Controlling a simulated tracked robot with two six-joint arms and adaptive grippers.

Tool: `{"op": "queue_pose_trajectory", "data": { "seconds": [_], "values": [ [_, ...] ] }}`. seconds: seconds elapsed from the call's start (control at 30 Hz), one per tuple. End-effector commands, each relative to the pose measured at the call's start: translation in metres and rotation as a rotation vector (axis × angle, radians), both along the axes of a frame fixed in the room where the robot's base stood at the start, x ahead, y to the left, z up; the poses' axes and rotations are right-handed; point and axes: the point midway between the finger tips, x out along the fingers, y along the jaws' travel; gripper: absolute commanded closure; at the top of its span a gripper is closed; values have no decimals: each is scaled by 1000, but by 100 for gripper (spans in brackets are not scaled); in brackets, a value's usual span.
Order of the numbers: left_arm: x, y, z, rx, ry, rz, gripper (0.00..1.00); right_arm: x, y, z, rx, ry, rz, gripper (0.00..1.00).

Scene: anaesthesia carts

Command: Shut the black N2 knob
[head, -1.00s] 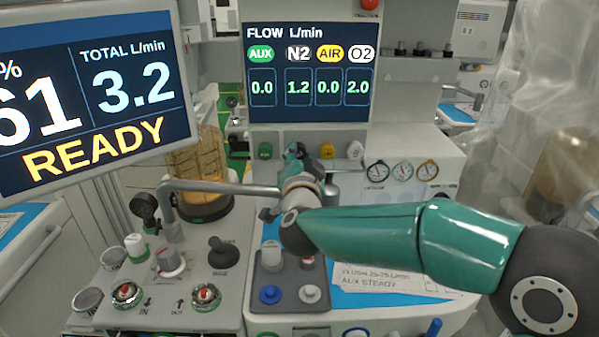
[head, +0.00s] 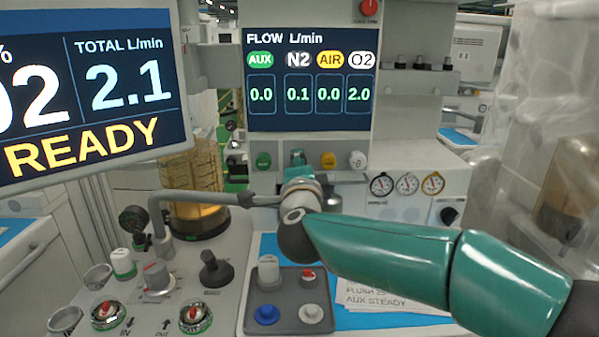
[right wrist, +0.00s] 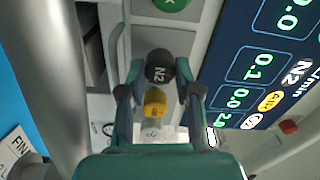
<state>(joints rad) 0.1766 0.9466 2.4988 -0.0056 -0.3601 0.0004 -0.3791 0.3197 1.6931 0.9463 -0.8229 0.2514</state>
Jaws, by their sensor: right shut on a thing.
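The black N2 knob (right wrist: 160,66) shows in the right wrist view between the fingertips of my right gripper (right wrist: 160,78), which is shut on it. In the head view my right gripper (head: 298,160) reaches the knob row below the flow display (head: 308,85) and hides the N2 knob. The display reads N2 0.1, AUX 0.0, AIR 0.0 and O2 2.0. The left monitor (head: 100,100) reads a total of 2.1 L/min and READY. My left gripper is not in view.
A green knob (head: 263,160) stands left of my gripper; a yellow knob (head: 328,160) and a white knob (head: 357,159) stand to the right. A grey pipe (head: 200,194) runs close below my right wrist. A grey tray (head: 288,318) with several caps lies in front.

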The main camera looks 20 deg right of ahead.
Motion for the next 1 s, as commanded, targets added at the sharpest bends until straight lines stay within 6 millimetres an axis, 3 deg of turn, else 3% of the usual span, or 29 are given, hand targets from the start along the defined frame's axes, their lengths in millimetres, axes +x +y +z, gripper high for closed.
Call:
{"op": "queue_pose_trajectory", "data": {
  "seconds": [0.43,0.47,0.6,1.0],
  "values": [
    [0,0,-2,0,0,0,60,0,-2,-5,17,6,-6,100],
    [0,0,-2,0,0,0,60,0,-2,-5,16,6,-6,66],
    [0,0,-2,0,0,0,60,0,-2,-4,16,5,-5,42],
    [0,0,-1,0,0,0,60,0,0,-1,13,1,-1,42]
  ]
}}
